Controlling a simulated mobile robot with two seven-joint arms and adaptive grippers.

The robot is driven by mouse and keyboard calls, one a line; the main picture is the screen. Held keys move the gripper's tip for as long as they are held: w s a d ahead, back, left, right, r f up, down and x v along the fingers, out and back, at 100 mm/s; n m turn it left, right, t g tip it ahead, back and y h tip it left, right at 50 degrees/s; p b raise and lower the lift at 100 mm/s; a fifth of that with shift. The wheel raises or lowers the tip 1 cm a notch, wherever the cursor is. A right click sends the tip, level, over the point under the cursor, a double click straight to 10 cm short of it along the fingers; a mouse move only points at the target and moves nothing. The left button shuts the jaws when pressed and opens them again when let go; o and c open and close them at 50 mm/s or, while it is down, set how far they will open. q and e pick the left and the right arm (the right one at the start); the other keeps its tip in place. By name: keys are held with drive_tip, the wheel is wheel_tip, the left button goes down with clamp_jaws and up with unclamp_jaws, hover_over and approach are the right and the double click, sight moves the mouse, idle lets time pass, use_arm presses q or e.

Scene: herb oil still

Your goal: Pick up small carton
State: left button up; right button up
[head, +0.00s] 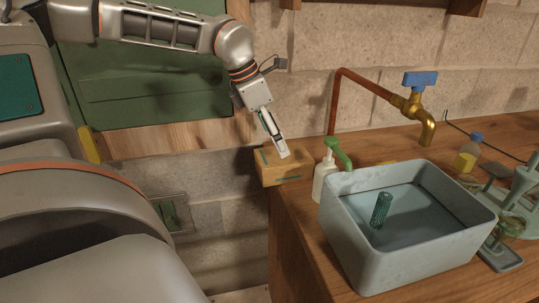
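The small carton (285,171) is a tan box with green marks. It sits at the back left corner of the wooden bench, against the brick wall. My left gripper (284,150) reaches down from the upper left, with its pale fingertips at the carton's top. The fingers overlap in this view, so I cannot tell whether they are open or shut, or whether they touch the carton. My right gripper is not in view.
A soap bottle (325,178) with a green pump stands just right of the carton. A grey basin (362,246) holds a dark green cylinder (381,210). A brass tap (425,122) with a blue handle hangs above. A yellow-filled bottle (468,157) and grey-green stand (524,190) are at right.

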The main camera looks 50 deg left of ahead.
sight(284, 160)
use_arm(q)
drive_tip(key=shift+d+f, duration=0.1)
drive_tip(key=shift+f, duration=0.3)
drive_tip(key=shift+b+x, duration=0.3)
drive_tip(key=shift+x, duration=0.7)
drive_tip(key=x, duration=0.4)
drive_tip(key=shift+s+f+b, duration=0.1)
drive_tip(key=shift+f+b, duration=0.1)
drive_tip(key=shift+b, duration=0.2)
drive_tip(key=shift+w+f, duration=0.3)
drive_tip(key=shift+f, duration=0.15)
drive_tip(key=shift+r, duration=0.1)
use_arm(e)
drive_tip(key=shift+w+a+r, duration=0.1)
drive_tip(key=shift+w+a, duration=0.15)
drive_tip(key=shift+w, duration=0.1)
use_arm(q)
drive_tip(key=c, duration=1.4)
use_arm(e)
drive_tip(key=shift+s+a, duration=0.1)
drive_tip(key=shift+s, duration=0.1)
